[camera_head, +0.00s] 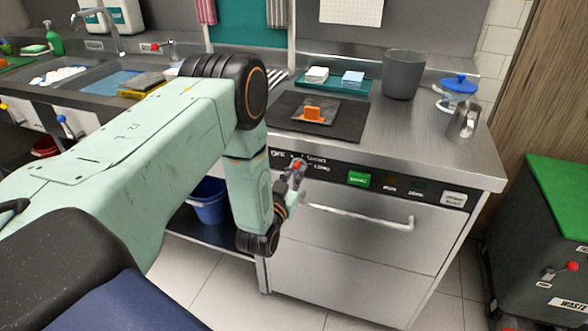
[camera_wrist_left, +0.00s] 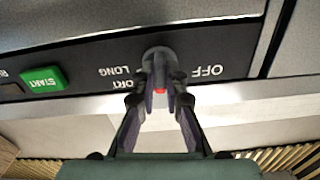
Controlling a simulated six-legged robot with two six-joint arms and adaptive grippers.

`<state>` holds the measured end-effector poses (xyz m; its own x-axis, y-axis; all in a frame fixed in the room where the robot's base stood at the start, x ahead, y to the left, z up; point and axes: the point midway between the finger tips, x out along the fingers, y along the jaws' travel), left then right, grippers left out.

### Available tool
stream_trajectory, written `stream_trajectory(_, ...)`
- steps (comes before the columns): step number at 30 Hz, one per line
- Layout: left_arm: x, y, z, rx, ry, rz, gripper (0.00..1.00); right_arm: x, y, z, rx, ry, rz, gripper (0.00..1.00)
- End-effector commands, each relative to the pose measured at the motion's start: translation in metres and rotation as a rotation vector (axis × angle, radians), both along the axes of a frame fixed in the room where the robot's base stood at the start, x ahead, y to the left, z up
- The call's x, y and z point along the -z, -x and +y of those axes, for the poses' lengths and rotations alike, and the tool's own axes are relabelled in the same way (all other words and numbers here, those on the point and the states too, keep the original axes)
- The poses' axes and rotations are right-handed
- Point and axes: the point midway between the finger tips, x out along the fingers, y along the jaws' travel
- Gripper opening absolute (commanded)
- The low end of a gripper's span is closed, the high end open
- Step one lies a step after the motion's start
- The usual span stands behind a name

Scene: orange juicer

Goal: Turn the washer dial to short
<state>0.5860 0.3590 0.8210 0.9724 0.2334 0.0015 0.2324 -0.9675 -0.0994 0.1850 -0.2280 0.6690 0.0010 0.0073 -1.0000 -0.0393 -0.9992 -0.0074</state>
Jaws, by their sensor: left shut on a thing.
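The washer (camera_head: 350,240) is a steel front-loading unit under the counter, with a black control panel across its top. Its dial (camera_wrist_left: 157,54) is a grey round knob with a red part between the fingers. In the wrist view the labels appear upside down: OFF right of the dial, LONG and a partly covered SHORT left. My left gripper (camera_wrist_left: 159,85) is shut on the dial from the front. In the head view the gripper (camera_head: 292,182) is at the panel's left end, where a red tip shows. The dial's exact pointing direction is hard to tell. My right gripper is out of view.
A green START button (camera_head: 358,180) sits right of the dial. The washer's bar handle (camera_head: 360,217) juts out just below. On the counter are a dark mat (camera_head: 345,127), a grey bin (camera_head: 403,75) and a metal jug (camera_head: 465,120). A green-lidded waste bin (camera_head: 560,190) stands right.

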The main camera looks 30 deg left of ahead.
Motion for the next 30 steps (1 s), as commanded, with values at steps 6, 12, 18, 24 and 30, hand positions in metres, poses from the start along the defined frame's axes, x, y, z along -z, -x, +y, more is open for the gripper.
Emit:
stream_trajectory(6,0.0015,0.0006,-0.0007,0.002,-0.099,0.030,0.00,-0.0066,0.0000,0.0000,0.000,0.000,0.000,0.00)
stream_trajectory(12,0.0022,0.0009,-0.0007,0.002,-0.144,0.041,0.00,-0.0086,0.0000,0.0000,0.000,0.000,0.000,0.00)
stream_trajectory(18,0.0027,0.0010,-0.0007,0.002,-0.158,0.045,0.00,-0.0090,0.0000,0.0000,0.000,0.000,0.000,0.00)
stream_trajectory(24,0.0028,0.0011,-0.0006,0.001,-0.158,0.045,0.00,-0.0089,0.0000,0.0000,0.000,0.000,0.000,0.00)
stream_trajectory(30,0.0027,0.0011,-0.0005,0.001,-0.157,0.045,0.20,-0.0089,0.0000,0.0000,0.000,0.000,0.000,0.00)
